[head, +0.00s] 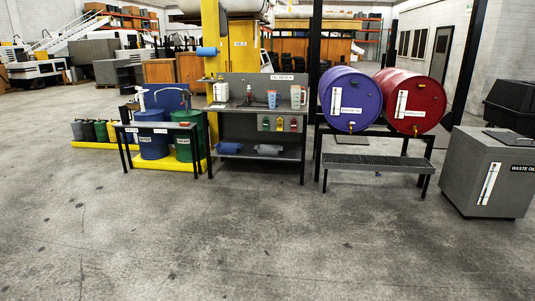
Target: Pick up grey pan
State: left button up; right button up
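I cannot clearly make out a grey pan in the head view. A small grey object (269,149) lies on the lower shelf of the grey workbench (243,109), but its shape is too small to tell. A blue roll-like object (229,148) lies left of it on the same shelf. Neither of my grippers shows in the head view.
A purple drum (348,99) and a red drum (411,100) lie on a rack behind a low grated step (378,163). A grey waste oil bin (490,170) stands right. A small dark table (160,126) stands left, by blue and green drums. The foreground floor is clear.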

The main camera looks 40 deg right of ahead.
aim_at(273, 149)
jog(key=i+l+z, duration=0.3)
jog(key=i, duration=0.3)
jog(key=i+l+z, duration=0.35)
jog(key=i, duration=0.3)
jog(key=i+z, duration=0.3)
jog(key=i, duration=3.75)
